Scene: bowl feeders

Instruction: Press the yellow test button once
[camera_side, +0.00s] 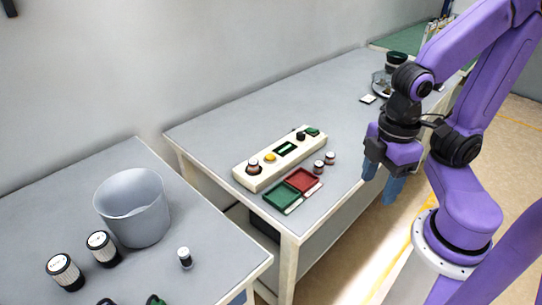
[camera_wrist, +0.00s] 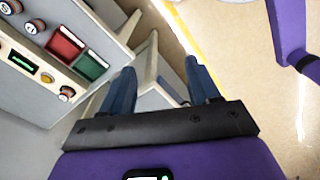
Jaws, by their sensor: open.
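The yellow test button (camera_side: 270,158) is a small round cap on top of a long cream control box (camera_side: 262,180). It also shows at the left of the wrist view (camera_wrist: 47,78), between a green display (camera_wrist: 23,62) and a dark-red-topped round part (camera_wrist: 67,92). My gripper (camera_side: 381,180) is open and empty, pointing down beyond the table's right edge in the side view, well apart from the button. In the wrist view the blue fingers (camera_wrist: 160,68) are spread, with the table edge and floor beyond them.
A red tray (camera_side: 289,179) and a green tray (camera_side: 272,200) lie before the box, with two small capped vials (camera_side: 324,162) beside them. The table behind the box is clear.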

